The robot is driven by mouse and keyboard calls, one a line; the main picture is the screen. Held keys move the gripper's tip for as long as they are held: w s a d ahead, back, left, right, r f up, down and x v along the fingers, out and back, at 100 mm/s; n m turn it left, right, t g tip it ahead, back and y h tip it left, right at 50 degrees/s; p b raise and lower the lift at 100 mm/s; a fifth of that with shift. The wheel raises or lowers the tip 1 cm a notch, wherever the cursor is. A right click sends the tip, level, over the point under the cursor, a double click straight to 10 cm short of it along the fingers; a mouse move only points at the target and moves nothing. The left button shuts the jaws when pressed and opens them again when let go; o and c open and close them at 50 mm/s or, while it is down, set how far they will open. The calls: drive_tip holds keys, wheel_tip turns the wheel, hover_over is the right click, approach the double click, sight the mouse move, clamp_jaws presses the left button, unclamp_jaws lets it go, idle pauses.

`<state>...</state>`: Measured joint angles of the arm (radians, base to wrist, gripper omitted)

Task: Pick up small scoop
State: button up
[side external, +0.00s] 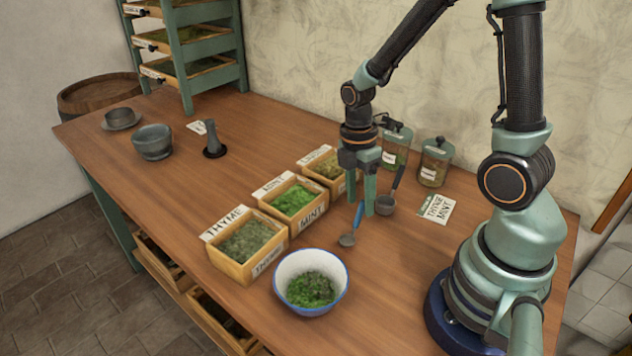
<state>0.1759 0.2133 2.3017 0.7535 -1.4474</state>
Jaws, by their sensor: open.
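A small scoop (347,240) with a blue handle lies on the table between the herb boxes and my arm's base. Its bowl points toward the front, and its handle runs up to the right, close to my fingertips. A larger scoop (385,206) with a dark handle is just to its right. My gripper (360,208) points down with its green fingers apart, above or beside the small scoop's handle end. Nothing shows held between the fingers. I cannot tell whether a finger touches either scoop.
Boxes of thyme (246,243), mint (292,200) and a third herb (325,171) stand left of the gripper. A white bowl (311,283) with herbs is in front. Lidded jars (435,162) and a card (436,208) are behind. The left tabletop holds a mortar (153,142) and pestle (213,145).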

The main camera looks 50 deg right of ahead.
sight(360, 205)
drive_tip(key=shift+s+a+f, duration=0.1)
drive_tip(key=shift+s+f, duration=0.05)
drive_tip(key=shift+f, duration=1)
drive_tip(key=shift+s+f, duration=0.15)
drive_tip(key=shift+f, duration=0.95)
clamp_jaws()
